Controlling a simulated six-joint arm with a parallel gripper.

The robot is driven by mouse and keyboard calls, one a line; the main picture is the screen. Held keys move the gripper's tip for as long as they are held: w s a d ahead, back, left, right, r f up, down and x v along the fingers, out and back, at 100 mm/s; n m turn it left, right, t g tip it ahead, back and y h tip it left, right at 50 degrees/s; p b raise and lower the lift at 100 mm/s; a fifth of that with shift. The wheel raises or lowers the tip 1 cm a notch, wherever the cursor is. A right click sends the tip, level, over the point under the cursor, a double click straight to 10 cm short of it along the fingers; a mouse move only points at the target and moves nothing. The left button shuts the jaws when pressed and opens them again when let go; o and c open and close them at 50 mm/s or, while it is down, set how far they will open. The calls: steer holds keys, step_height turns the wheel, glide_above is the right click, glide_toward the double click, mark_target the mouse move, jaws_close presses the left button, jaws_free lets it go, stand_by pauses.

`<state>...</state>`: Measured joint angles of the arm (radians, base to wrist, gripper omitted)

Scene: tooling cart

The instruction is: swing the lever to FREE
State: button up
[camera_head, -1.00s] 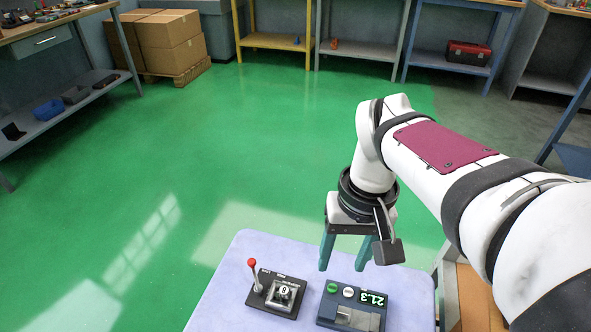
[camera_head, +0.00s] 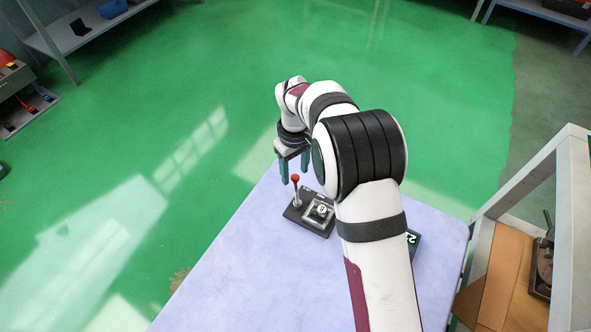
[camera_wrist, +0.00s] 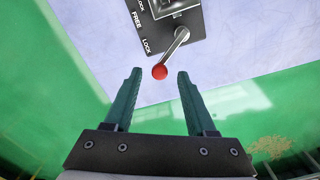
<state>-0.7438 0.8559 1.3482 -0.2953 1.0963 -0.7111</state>
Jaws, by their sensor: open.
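The lever is a grey metal arm (camera_wrist: 176,46) with a red knob (camera_wrist: 159,72), mounted on a black plate (camera_head: 293,214). The red knob also shows in the head view (camera_head: 295,178). The plate has white FREE and LOCK lettering (camera_wrist: 141,35) beside the lever. In the wrist view the arm slants from its pivot toward my gripper, nearer the LOCK word than FREE. My gripper (camera_head: 295,174) is open and empty, with teal fingers. In the wrist view the knob appears between the fingertips (camera_wrist: 159,73); neither finger visibly touches it, and the depth gap is unclear.
A square metal fitting (camera_head: 319,211) sits on the same plate, right of the lever. A dark box with a green display (camera_head: 413,239) is mostly hidden behind my arm. The pale cart top (camera_head: 250,270) is clear at front left. A frame with a wooden shelf (camera_head: 502,270) stands at right.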

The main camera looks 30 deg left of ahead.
steer(key=shift+f, duration=0.5)
jaws_close()
steer(key=shift+w+d+m, duration=0.1)
steer(key=shift+d+m, duration=0.05)
steer(key=shift+m, duration=0.15)
steer(key=m, duration=0.1)
steer(key=d+m, duration=0.1)
steer(key=shift+w+d+m, duration=0.15)
steer(key=shift+w+m, duration=0.15)
steer(key=shift+m, duration=0.1)
steer(key=m, duration=0.1)
steer(key=d+m, duration=0.1)
steer(key=m, duration=0.1)
steer(key=shift+w+d+m, duration=0.15)
steer(key=shift+d+m, duration=0.15)
steer(key=m, duration=0.1)
steer(key=d+m, duration=0.1)
steer(key=m, duration=0.1)
steer(key=shift+d, duration=0.25)
steer(key=shift+s+d+m, duration=0.2)
steer(key=shift+d+m, duration=0.1)
steer(key=shift+m, duration=0.45)
steer(key=shift+s+d+m, duration=0.15)
steer(key=shift+d+m, duration=0.1)
steer(key=shift+m, duration=0.5)
steer(key=shift+d, duration=0.1)
